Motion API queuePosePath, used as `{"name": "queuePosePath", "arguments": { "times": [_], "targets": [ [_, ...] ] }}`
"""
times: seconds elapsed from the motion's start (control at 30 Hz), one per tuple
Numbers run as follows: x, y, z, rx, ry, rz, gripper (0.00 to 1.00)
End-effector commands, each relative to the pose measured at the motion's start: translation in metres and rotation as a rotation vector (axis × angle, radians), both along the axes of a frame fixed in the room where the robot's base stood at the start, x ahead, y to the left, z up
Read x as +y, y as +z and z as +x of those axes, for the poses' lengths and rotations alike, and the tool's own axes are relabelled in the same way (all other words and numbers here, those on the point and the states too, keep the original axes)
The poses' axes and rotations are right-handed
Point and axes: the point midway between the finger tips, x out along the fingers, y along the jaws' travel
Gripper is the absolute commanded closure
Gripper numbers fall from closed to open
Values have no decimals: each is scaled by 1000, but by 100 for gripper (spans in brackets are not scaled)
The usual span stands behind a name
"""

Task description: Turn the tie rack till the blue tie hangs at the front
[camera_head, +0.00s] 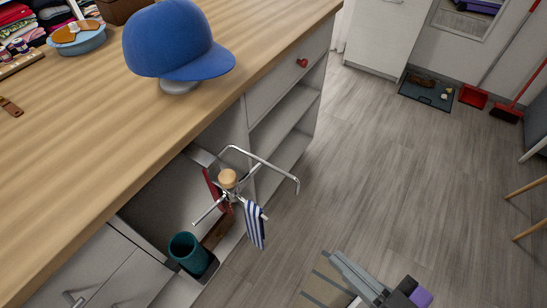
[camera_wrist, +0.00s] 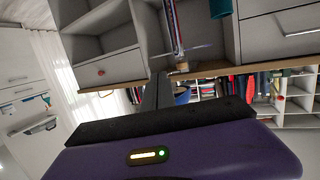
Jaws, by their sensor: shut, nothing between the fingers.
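The tie rack (camera_head: 229,180) has a round wooden knob on top and several thin metal arms, and stands out from an open cubby under the counter. A blue-and-white striped tie (camera_head: 255,225) hangs from an arm on its right, toward the floor side. A dark red tie (camera_head: 211,190) hangs behind the knob to the left. In the wrist view, which is upside down, the knob (camera_wrist: 183,67) and striped tie (camera_wrist: 174,25) show beyond the fingers. My gripper (camera_head: 335,260) is shut and empty, lower right of the rack and apart from it; it also shows in the wrist view (camera_wrist: 160,80).
A teal cup (camera_head: 187,252) stands in a dark tray in the cubby, left of the rack. A brown item (camera_head: 216,232) lies low behind the rack. The wooden counter (camera_head: 75,145) above holds a blue cap (camera_head: 175,42).

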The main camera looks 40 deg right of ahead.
Motion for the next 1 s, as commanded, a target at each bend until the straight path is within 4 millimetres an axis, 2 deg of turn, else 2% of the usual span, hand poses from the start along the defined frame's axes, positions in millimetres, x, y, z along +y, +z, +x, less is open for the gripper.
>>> {"name": "queuePosePath", "arguments": {
  "times": [0.27,0.47,0.63,1.0],
  "targets": [
    [-15,35,31,-90,-36,-18,100],
    [-37,59,63,-141,-84,-29,100],
    [-70,74,104,-130,-141,-84,100],
    [-146,84,190,83,-170,-286,100]
  ]
}}
